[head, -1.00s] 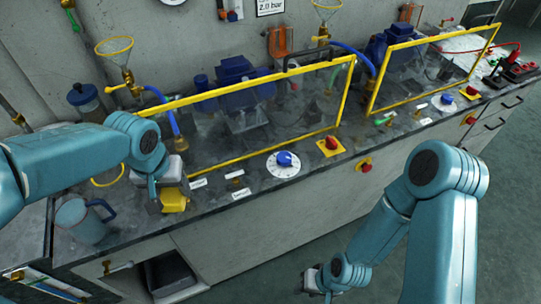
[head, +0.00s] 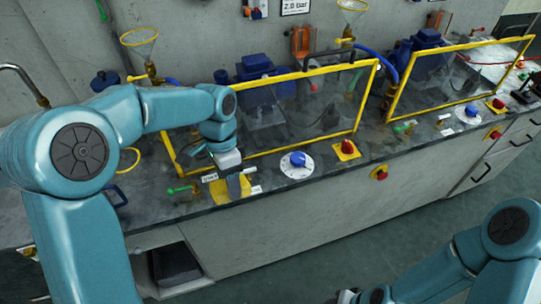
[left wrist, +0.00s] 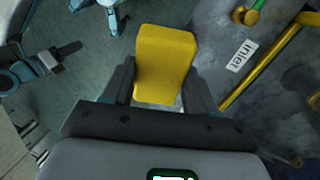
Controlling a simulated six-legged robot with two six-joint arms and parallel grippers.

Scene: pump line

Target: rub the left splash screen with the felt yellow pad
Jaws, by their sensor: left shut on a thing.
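The felt yellow pad (head: 217,188) is held between the fingers of my left gripper (head: 232,180). The pad also shows in the left wrist view (left wrist: 165,62), with one dark finger on each side. The left splash screen (head: 320,134) is a clear upright panel in a yellow frame. The pad is in front of its lower left part, low near the bench's front edge. I cannot tell whether pad and bench touch. My right gripper (head: 347,297) only partly shows at the bottom edge, and its fingers are unclear.
A second yellow-framed screen (head: 450,45) stands to the right. A blue-knobbed dial (head: 298,160), a red switch on a yellow plate (head: 347,149) and a green-handled valve (head: 180,189) sit along the bench front. An "Inlet" label (left wrist: 241,55) lies near the pad.

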